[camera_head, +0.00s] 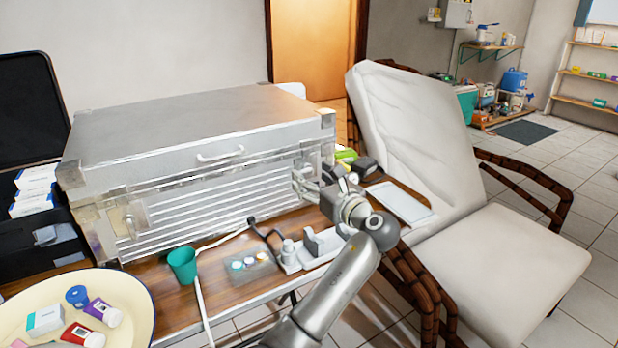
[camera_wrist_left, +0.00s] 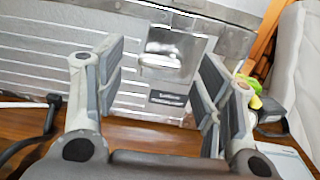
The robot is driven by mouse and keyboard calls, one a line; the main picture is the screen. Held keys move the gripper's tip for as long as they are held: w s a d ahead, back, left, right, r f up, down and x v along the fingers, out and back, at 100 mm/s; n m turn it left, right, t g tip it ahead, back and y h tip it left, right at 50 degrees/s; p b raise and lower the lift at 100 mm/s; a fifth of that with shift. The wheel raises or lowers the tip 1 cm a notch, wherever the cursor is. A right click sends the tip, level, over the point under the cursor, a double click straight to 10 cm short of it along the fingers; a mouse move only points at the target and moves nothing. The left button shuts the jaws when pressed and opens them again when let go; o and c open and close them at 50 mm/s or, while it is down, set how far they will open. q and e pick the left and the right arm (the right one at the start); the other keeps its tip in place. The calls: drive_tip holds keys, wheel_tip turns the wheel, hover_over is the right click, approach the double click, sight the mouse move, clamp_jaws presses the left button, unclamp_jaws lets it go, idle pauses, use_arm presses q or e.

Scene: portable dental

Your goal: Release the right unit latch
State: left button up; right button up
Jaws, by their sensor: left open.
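The silver metal case (camera_head: 190,125) stands closed on the wooden table, with a ribbed front and a handle on its lid. Its right latch (camera_wrist_left: 168,56) is a shiny metal plate with a recessed catch, and a dark label sits below it. In the head view my gripper mostly covers this latch. My left gripper (camera_head: 303,182) is at the case's right front corner. In the left wrist view its padded fingers (camera_wrist_left: 160,72) are spread open, one on each side of the latch, with nothing between them. Whether they touch the case I cannot tell. My right gripper is out of view.
In front of the case are a green cup (camera_head: 182,264), a small tray of coloured pots (camera_head: 248,268) and a white holder (camera_head: 312,250). A round cream tray (camera_head: 135,300) is at front left. A white reclining chair (camera_head: 490,255) stands close on the right.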

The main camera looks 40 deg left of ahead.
sight(305, 171)
use_arm(q)
drive_tip(key=shift+x, duration=1.1)
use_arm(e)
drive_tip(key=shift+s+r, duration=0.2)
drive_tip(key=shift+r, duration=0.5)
use_arm(q)
drive_tip(key=c, duration=1)
